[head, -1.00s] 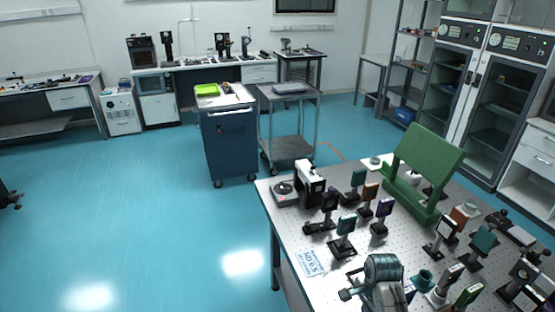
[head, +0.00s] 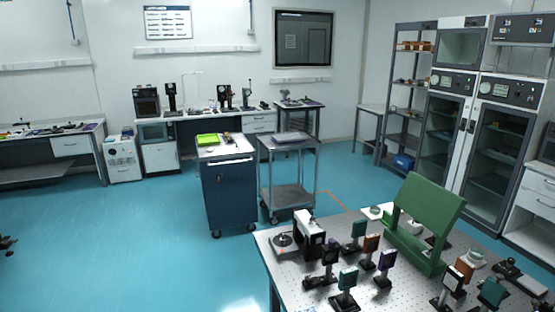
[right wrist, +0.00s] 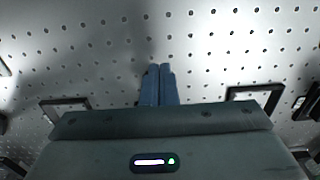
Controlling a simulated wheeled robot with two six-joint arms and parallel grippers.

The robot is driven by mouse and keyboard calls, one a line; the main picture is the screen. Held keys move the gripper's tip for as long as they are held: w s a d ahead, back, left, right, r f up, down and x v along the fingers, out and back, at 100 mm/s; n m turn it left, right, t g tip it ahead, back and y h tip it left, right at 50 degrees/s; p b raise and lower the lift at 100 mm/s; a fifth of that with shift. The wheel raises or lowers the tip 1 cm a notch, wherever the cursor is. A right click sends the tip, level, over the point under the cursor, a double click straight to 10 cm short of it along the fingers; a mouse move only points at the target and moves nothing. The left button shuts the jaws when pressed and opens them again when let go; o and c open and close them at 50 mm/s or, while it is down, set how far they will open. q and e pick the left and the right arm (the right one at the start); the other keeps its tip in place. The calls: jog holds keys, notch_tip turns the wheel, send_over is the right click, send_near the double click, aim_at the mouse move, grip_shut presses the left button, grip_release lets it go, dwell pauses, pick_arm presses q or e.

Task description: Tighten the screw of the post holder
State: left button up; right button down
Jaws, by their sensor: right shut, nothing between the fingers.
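My right gripper (right wrist: 159,70) shows in the right wrist view. Its two blue fingers are together and empty, over bare perforated tabletop. Which post holder has the screw cannot be told, and no screw can be made out. The front of the table is cut off by the lower picture edge. My left gripper is not in view.
A green angled stand (head: 432,210) rises at the table's back. A black-and-white device (head: 310,232) stands near its left corner. Dark parts (right wrist: 312,102) show at the wrist view's right edge.

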jog(key=shift+d, duration=0.2)
jog(key=shift+s, duration=0.35)
dwell(0.4)
jog(key=shift+s, duration=0.15)
jog(key=shift+s+d, duration=0.3)
jog(key=shift+s, duration=0.05)
jog(key=shift+s, duration=0.15)
dwell(0.3)
jog(key=shift+s+a, duration=0.15)
notch_tip(320, 180, up, 6)
dwell(0.6)
